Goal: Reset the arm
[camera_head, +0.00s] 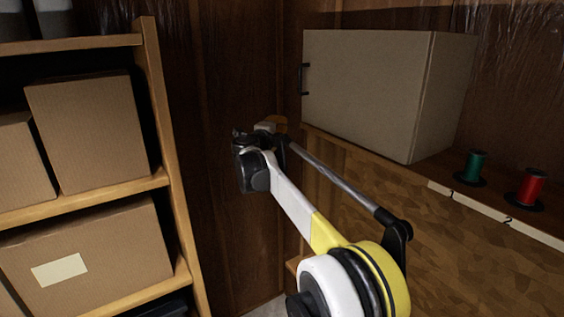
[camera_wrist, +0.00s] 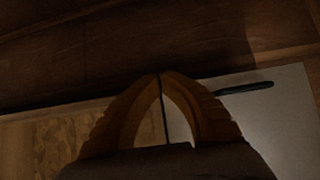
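My arm, white and yellow, reaches up and away from the lower middle of the head view. My gripper (camera_head: 278,122) is mostly hidden behind the wrist there; only a bit of orange shows, near the left side of the pale cabinet (camera_head: 365,90). In the wrist view my gripper (camera_wrist: 158,76) has its two ribbed orange fingers with their tips together, and a gap lower down between them. Nothing shows held at the tips. The cabinet's pale face (camera_wrist: 290,110) and its dark handle (camera_wrist: 246,88) lie beyond the fingers at the right.
A wooden shelf (camera_head: 160,110) with cardboard boxes (camera_head: 88,130) stands at the left. A green spool (camera_head: 474,166) and a red spool (camera_head: 530,186) stand on the ledge at the right, by numbered labels (camera_head: 480,207). Dark wood panelling (camera_head: 235,60) is behind the arm.

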